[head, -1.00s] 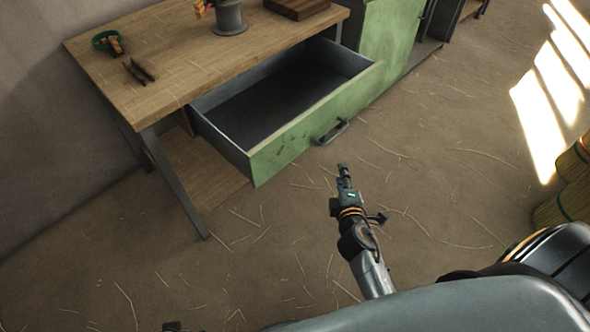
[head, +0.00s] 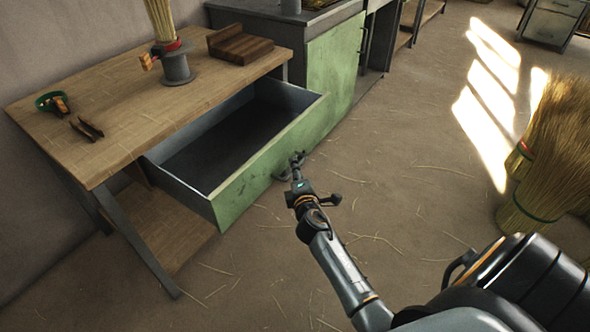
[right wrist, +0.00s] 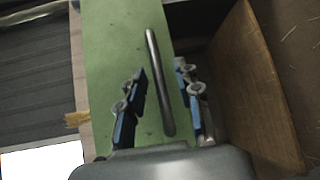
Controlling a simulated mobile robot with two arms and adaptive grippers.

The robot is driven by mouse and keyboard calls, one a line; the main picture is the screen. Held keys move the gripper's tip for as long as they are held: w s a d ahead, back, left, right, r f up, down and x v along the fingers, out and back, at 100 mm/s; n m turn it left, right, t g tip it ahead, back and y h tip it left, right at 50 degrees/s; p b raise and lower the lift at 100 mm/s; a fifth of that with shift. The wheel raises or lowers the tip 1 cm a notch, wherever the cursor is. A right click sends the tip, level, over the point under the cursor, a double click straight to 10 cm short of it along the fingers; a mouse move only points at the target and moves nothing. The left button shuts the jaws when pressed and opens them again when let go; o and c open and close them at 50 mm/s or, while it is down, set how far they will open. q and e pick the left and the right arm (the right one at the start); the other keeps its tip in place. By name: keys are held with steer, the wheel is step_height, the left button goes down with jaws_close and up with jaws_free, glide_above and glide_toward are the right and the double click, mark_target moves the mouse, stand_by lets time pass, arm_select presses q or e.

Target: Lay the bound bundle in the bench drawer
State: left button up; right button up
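The bench drawer (head: 264,156) has a green front and a grey interior. It is pulled open and looks empty. A straw bundle with a red binding (head: 160,22) stands upright in a grey holder (head: 176,70) on the bench top; its upper part is cut off by the picture edge. My right gripper (head: 297,162) is at the drawer front, by the handle (head: 281,175). In the right wrist view the gripper (right wrist: 160,95) is open, its blue-padded fingers on either side of the bar handle (right wrist: 155,75), with gaps visible. My left gripper is out of view.
The wooden bench top (head: 125,110) also holds a green ring-shaped item (head: 50,101), a dark tool (head: 87,129) and a wooden block (head: 240,47). Large straw bundles (head: 553,150) stand at the right. The floor before the drawer is clear except for loose straw.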

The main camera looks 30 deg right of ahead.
steer(key=shift+w+d+f, duration=0.1)
steer(key=shift+w+d, duration=0.15)
steer(key=shift+w, duration=0.3)
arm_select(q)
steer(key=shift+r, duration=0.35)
arm_select(e)
jaws_close()
